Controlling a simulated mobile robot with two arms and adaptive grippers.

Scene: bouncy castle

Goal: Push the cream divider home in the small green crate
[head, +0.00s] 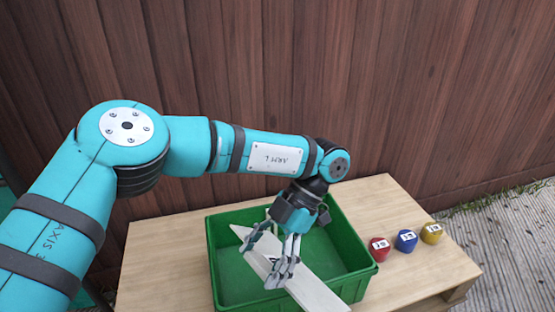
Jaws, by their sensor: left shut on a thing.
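The small green crate (362,278) stands on a wooden table. The cream divider (314,291) lies slantwise across the inside of the crate, from the back left to the front right. Its front end reaches the bottom edge of the head view, near the front wall. I cannot tell how deep it sits. My left gripper (264,268) comes down from above into the crate and is shut on the divider near its middle. The fingers hide part of the divider. My right gripper is not in view.
The wooden table (160,262) has bare room left of the crate. Red (380,248), blue (406,240) and yellow (431,233) labelled objects stand in a row right of the crate. A wooden fence (400,90) rises behind the table.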

